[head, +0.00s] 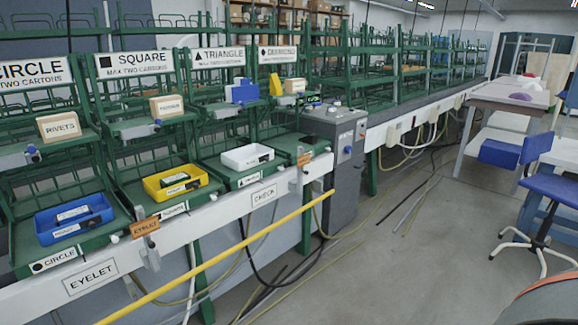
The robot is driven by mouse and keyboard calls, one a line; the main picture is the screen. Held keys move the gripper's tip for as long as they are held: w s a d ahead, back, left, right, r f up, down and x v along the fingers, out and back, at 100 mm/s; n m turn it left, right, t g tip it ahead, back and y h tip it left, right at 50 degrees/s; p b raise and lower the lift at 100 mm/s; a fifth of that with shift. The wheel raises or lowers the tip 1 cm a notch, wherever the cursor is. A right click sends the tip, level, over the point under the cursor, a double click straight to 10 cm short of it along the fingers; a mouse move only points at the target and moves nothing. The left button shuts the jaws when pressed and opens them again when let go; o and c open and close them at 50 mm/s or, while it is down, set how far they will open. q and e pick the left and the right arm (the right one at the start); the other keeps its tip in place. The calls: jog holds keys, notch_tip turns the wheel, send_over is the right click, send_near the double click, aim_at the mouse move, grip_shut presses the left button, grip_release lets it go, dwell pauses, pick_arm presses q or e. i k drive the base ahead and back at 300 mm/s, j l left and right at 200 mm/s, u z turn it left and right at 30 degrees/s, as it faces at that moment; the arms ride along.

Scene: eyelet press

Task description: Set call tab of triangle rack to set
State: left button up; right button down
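The triangle rack (218,57) is the green frame under the TRIANGLE sign, third from the left. A blue box (242,92) stands on its upper shelf. A pale grey plate (227,113) sits on the shelf's front edge; similar plates with blue knobs show on the circle rack (32,151) and square rack (156,123). I cannot tell for sure which part is the call tab or its position. A white tray (247,157) with a dark item is on the triangle rack's lower shelf. Neither gripper is in view.
A yellow rail (225,253) runs along the front of the racks. A grey control cabinet (338,140) stands right of them. Cables and rods lie on the floor. A blue chair (550,185) and workbench (505,97) are at right; the floor between is mostly clear.

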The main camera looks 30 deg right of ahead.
aim_at(205, 59)
jog(key=i+l+z, duration=0.1)
jog(key=i+l, duration=1.8)
jog(key=i+l+z, duration=0.05)
jog(key=i, duration=0.05)
